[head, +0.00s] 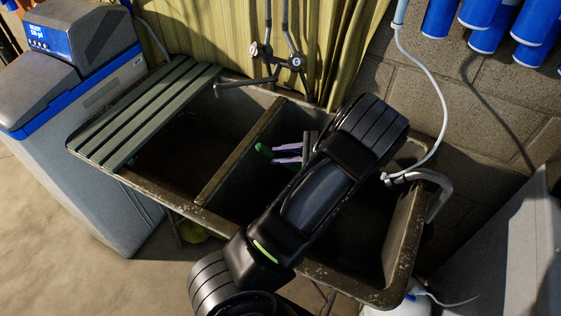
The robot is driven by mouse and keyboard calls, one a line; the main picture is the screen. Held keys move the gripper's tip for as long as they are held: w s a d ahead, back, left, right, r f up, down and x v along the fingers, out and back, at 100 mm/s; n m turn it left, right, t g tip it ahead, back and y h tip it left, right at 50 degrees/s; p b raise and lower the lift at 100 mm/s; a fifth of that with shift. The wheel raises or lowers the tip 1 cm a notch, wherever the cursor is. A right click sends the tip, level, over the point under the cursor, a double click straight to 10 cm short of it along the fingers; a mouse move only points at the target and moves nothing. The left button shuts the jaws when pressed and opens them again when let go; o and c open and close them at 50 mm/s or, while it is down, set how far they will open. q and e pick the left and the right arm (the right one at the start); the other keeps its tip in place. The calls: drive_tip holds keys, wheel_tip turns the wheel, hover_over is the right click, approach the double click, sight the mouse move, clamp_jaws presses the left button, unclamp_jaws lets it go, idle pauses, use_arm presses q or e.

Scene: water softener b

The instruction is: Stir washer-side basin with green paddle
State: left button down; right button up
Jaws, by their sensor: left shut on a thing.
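A dark, worn double sink (205,190) stands in the middle of the head view, with a divider between its left basin (165,165) and its right basin (350,235). My left gripper (276,153), with purple fingers, is over the right basin close to the divider. It is shut on the green paddle (264,149), of which only a short green piece shows beyond the fingertips. My own black arm covers much of the right basin and the rest of the paddle. My right gripper is out of view.
A slatted grey rack (145,110) covers part of the left basin. A tap (262,75) stands behind the divider. A white hose (440,95) drops to a hooked pipe (430,180) on the right rim. A grey-blue softener (100,130) stands left, a grey cabinet (515,255) right.

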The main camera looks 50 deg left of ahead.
use_arm(q)
drive_tip(key=a, duration=0.3)
drive_tip(key=shift+w+a, duration=0.1)
drive_tip(key=shift+a, duration=0.1)
idle(0.3)
